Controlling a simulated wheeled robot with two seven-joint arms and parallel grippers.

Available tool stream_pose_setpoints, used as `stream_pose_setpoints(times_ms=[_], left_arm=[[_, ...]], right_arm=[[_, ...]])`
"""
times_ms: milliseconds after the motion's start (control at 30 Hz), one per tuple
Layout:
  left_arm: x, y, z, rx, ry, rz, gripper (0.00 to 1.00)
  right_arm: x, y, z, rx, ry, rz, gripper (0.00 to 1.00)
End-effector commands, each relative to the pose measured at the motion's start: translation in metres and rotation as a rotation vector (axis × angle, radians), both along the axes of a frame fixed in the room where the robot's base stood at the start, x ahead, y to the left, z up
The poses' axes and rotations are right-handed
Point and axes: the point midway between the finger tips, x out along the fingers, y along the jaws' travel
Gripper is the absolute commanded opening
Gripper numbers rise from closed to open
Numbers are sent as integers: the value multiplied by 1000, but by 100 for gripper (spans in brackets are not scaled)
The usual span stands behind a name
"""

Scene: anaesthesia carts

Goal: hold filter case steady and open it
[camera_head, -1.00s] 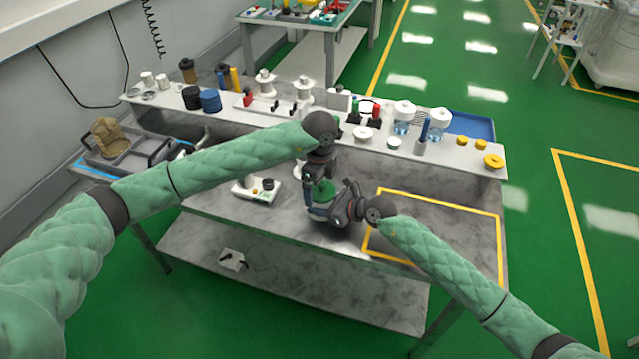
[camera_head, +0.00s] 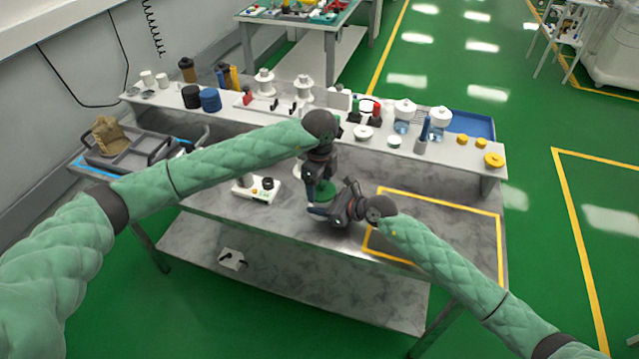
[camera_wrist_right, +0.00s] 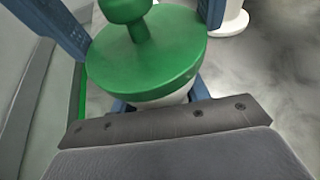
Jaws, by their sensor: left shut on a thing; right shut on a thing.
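The filter case has a round green lid (camera_wrist_right: 145,55) with a knob on top and a white body (camera_wrist_right: 180,97) below, seen in the right wrist view. My right gripper (camera_head: 322,209) reaches in low from the right and is shut on the white body. The case looks upright. Most of the body is hidden by the lid and my right gripper.
A white device (camera_head: 256,189) stands left of the grippers. A shelf (camera_head: 455,152) behind holds bottles, spools and yellow caps. A grey tray (camera_head: 130,160) is at the left. The yellow-outlined area (camera_head: 440,225) at the right of the table is clear.

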Motion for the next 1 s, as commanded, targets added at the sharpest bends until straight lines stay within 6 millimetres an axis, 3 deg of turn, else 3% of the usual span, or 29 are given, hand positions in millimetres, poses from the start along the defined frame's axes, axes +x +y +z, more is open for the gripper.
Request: stream_pose_setpoints(times_ms=[1000], left_arm=[[0, 0, 22, 0, 0, 1, 44]], right_arm=[[0, 0, 0, 0, 0, 0, 5]])
